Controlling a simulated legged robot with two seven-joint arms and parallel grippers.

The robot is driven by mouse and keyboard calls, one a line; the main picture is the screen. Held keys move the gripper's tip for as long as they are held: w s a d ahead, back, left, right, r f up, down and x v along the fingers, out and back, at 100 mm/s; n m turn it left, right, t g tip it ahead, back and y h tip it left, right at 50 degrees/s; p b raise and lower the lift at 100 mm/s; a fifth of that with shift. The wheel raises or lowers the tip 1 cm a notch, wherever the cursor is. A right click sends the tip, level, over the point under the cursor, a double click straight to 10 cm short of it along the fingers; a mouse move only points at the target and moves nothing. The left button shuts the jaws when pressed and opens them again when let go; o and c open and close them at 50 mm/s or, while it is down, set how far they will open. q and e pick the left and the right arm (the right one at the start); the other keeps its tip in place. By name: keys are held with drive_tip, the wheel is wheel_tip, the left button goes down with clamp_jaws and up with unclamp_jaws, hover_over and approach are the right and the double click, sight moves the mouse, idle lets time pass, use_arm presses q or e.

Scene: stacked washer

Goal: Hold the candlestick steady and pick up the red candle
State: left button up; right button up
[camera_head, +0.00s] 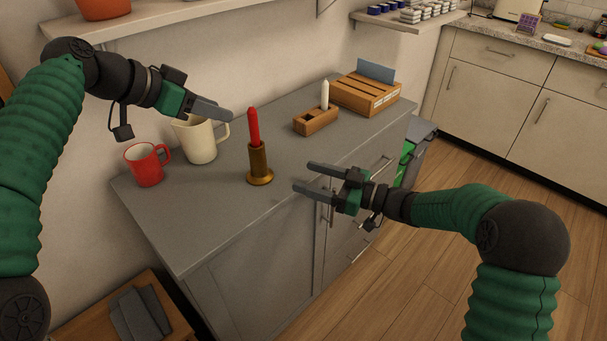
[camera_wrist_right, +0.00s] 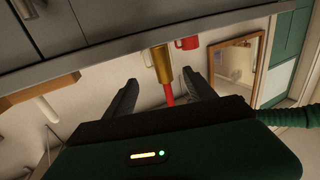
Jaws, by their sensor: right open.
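The red candle (camera_head: 253,126) stands upright in a brass candlestick (camera_head: 258,165) on the grey cabinet top. In the right wrist view, which looks upside down, the candlestick (camera_wrist_right: 160,63) and red candle (camera_wrist_right: 169,92) appear between my finger tips. My right gripper (camera_head: 303,176) is open and empty, to the right of the candlestick and apart from it. My left gripper (camera_head: 226,114) hovers to the upper left of the candle, above the cream mug; its fingers overlap, so its opening is unclear. Neither gripper touches the candle or candlestick.
A red mug (camera_head: 147,165) and a cream mug (camera_head: 200,141) stand left of the candlestick. A wooden block (camera_head: 316,121) with a white candle (camera_head: 325,95) and a wooden organizer (camera_head: 367,95) stand behind to the right. The cabinet top (camera_head: 215,215) is clear in front.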

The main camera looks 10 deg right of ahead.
sight(250, 160)
drive_tip(key=x, duration=1.7)
drive_tip(key=shift+a, duration=0.1)
clamp_jaws()
